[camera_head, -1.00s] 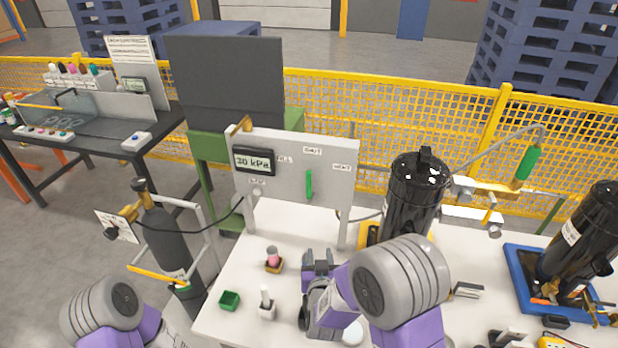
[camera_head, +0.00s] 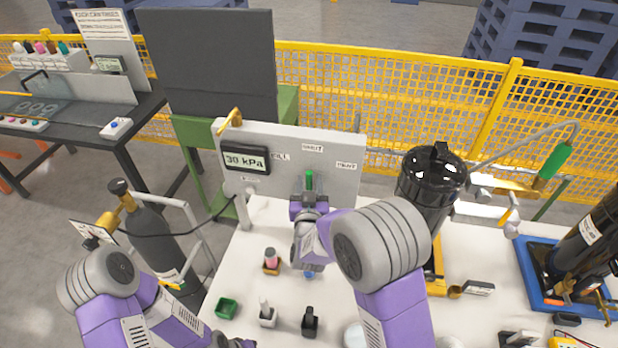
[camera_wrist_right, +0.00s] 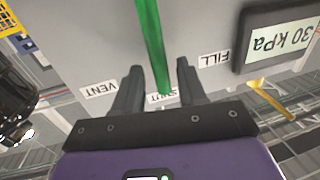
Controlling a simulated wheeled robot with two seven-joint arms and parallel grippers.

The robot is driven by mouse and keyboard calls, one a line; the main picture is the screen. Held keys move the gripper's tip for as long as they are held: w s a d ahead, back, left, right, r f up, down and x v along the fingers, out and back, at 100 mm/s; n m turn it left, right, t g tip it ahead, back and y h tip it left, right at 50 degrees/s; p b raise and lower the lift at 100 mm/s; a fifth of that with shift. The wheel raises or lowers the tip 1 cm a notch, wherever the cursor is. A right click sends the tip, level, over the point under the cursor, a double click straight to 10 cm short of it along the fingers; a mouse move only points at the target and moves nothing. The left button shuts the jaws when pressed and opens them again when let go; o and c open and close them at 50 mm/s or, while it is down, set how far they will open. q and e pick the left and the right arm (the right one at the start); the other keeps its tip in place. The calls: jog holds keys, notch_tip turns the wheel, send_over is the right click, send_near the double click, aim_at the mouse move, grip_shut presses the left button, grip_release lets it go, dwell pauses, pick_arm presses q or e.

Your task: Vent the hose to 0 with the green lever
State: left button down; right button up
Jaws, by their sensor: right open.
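The green lever (camera_head: 309,180) is on the white panel (camera_head: 338,184) and points up at the SHUT label (camera_head: 312,148). The FILL label (camera_head: 279,157) is to its left and the VENT label (camera_head: 346,165) to its right. The display (camera_head: 246,159) reads 30 kPa. My right gripper (camera_head: 308,197) is at the panel, over the lever's lower part. In the right wrist view, which is upside down, the lever (camera_wrist_right: 152,40) runs between the open fingers (camera_wrist_right: 158,68), with a gap visible on both sides. My left arm shows at lower left; its gripper is out of frame.
A black cylinder (camera_head: 428,190) stands right of the panel. A dark gas bottle (camera_head: 150,236) with a hose stands at left. A green box (camera_head: 227,307) and several small holders are on the white table (camera_head: 262,214) in front. A yellow fence (camera_head: 420,100) runs behind.

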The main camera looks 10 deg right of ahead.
jog(key=shift+x, duration=1)
jog(key=shift+c, duration=0.5)
grip_shut()
